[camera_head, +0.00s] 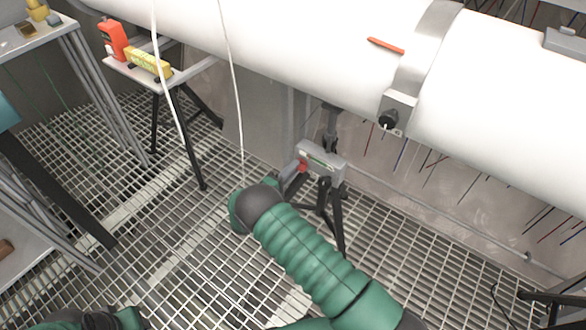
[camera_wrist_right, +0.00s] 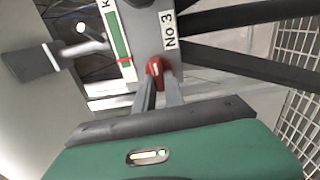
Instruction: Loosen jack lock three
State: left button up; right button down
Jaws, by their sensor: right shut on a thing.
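The jack (camera_head: 320,160) is a grey box on a dark tripod stand under the white pipe. In the right wrist view its grey body (camera_wrist_right: 145,40) carries a label reading "No 3" and a green scale with a red mark. A red lock knob (camera_wrist_right: 155,70) sticks out of the body; it also shows small in the head view (camera_head: 302,165). My right gripper (camera_wrist_right: 160,88) is shut on the red knob, its two grey fingers on either side of it. In the head view my green right arm partly covers this gripper. Only a bit of my left arm shows at the bottom left; its gripper is not visible.
The large white pipe (camera_head: 300,40) runs above, with a grey clamp band (camera_head: 425,50). White cables hang left of the jack. A small table (camera_head: 185,72) with a red device (camera_head: 113,40) and a yellow box (camera_head: 148,62) stands at the back left. The grating floor (camera_head: 170,240) is mostly clear.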

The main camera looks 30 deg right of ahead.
jog(key=shift+w+a+f, duration=0.1)
jog(key=shift+w+a, duration=0.05)
jog(key=shift+a, duration=0.05)
jog(key=c, duration=1.4)
grip_release()
jog(key=shift+f, duration=0.1)
jog(key=shift+c, duration=0.2)
jog(key=p+v, duration=0.3)
jog(key=v, duration=1.3)
jog(key=shift+s+a, duration=0.2)
jog(key=shift+a, duration=0.15)
